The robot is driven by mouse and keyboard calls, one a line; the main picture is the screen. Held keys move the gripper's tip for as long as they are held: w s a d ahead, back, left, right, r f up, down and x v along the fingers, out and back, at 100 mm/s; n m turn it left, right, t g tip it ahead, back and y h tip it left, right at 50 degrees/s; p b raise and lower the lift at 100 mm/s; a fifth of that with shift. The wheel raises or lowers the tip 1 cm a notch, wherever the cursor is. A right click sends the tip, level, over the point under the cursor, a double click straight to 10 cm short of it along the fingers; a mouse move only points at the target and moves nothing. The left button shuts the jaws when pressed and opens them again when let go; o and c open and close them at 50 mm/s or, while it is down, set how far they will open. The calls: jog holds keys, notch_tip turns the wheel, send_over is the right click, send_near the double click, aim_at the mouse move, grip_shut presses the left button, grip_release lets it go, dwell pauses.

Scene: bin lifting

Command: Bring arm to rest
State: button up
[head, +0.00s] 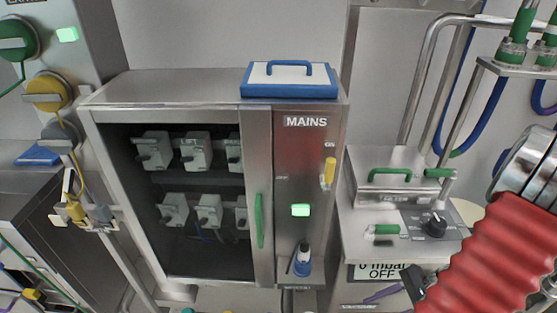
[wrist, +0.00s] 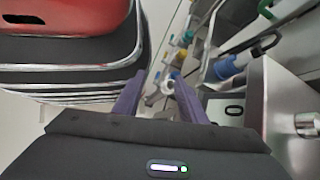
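My gripper (wrist: 158,80) shows in the wrist view with two purple fingers apart. Nothing is visibly held between them. In the head view, my arm's red ribbed sleeve comes in at the lower right. A purple finger of my gripper (head: 384,294) shows at the bottom edge, low in front of the bench on the right. The other finger is not clearly visible there. No bin can be made out for certain.
A steel cabinet (head: 256,150) marked MAINS stands in the middle, with a blue-rimmed lid (head: 288,90) on top. The right bench has a green-handled steel box (head: 397,181) and a black knob (head: 434,222). A bent pipe rail (head: 421,85) rises behind. Coloured valves stand at left.

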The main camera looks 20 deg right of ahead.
jog(key=w+a+r+n+g+h, duration=0.1)
jog(key=w+a+r+n+h, duration=0.25)
jog(key=r, duration=0.25)
jog(key=w+a+r+n+g+h, duration=0.1)
jog(key=w+a+r+n+h, duration=0.1)
jog(key=r+n, duration=0.3)
jog(key=w+a+r+n+g+h, duration=0.1)
jog(key=w+a+r+n+h, duration=0.1)
jog(key=w+a+r+n, duration=0.3)
jog(key=a+r+n+t, duration=0.4)
jog(key=a+r+n, duration=0.2)
jog(key=a+r, duration=0.7)
jog(key=shift+s+a+t+h, duration=0.15)
jog(key=shift+a+t+h, duration=0.25)
jog(key=shift+a, duration=0.15)
jog(key=shift+c, duration=0.3)
